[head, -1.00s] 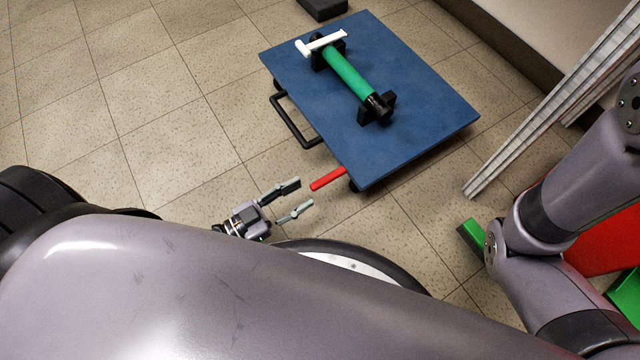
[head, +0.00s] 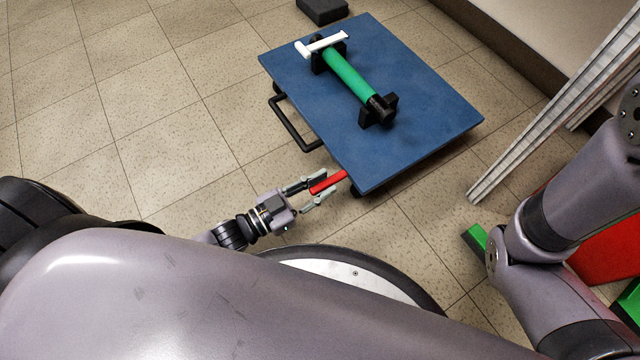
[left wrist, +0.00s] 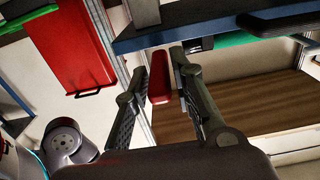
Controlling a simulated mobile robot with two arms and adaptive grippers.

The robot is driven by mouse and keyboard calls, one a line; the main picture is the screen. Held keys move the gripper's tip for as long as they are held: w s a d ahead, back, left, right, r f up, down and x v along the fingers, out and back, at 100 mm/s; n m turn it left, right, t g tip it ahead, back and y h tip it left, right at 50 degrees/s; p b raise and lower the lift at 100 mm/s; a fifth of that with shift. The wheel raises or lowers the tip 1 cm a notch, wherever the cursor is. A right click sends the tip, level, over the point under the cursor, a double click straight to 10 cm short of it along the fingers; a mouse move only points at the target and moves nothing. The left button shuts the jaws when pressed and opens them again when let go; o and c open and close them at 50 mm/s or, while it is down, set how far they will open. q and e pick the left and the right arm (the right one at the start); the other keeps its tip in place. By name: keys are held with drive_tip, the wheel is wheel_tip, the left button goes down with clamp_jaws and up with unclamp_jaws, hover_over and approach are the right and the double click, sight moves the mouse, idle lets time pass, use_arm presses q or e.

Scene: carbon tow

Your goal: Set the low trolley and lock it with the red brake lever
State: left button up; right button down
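The low trolley has a blue deck (head: 420,90) and stands on the tiled floor, its near corner towards me. Its red brake lever (head: 329,182) sticks out from under the near left edge. My left gripper (head: 322,187) is open, with one finger on each side of the lever; I cannot tell whether either finger touches it. In the left wrist view the red lever (left wrist: 160,88) lies between the two spread fingers, and the deck's edge (left wrist: 190,34) crosses above. My right gripper is out of view; only my right arm shows at the right.
A green roll (head: 350,77) lies in black holders on the deck, with a white tool (head: 322,45) at its end. A black handle (head: 287,125) juts from the trolley's left side. Pale metal profiles (head: 550,115) lean at the right. Floor at left is clear.

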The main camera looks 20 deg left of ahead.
use_arm(q)
clamp_jaws()
idle(0.3)
